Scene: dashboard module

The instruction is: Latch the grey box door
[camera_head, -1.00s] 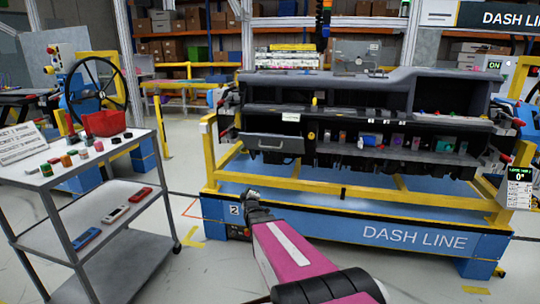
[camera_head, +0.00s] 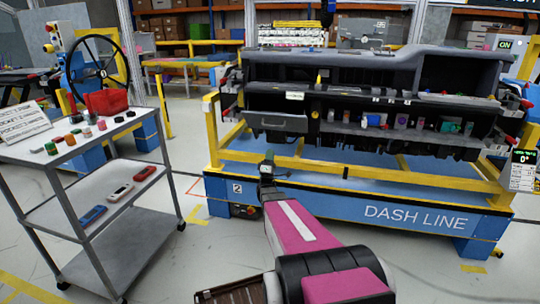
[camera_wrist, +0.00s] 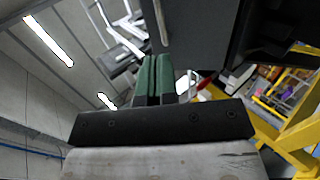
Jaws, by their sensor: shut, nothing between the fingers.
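The grey box door (camera_head: 277,122) is a grey panel with a pale handle, at the left end of the dashboard in the head view. My gripper (camera_head: 267,163) is below the door in that view, at the end of my pink arm. In the wrist view my gripper (camera_wrist: 156,72) has its two green fingers together, with nothing between them. A dark grey panel (camera_wrist: 197,32), probably the door, is close beside and above the fingertips. Contact cannot be made out.
The dashboard (camera_head: 370,100) rests on a yellow frame (camera_head: 340,168) over a blue base, close around my gripper. Small items stand on its shelf right of the door. Floor between is clear.

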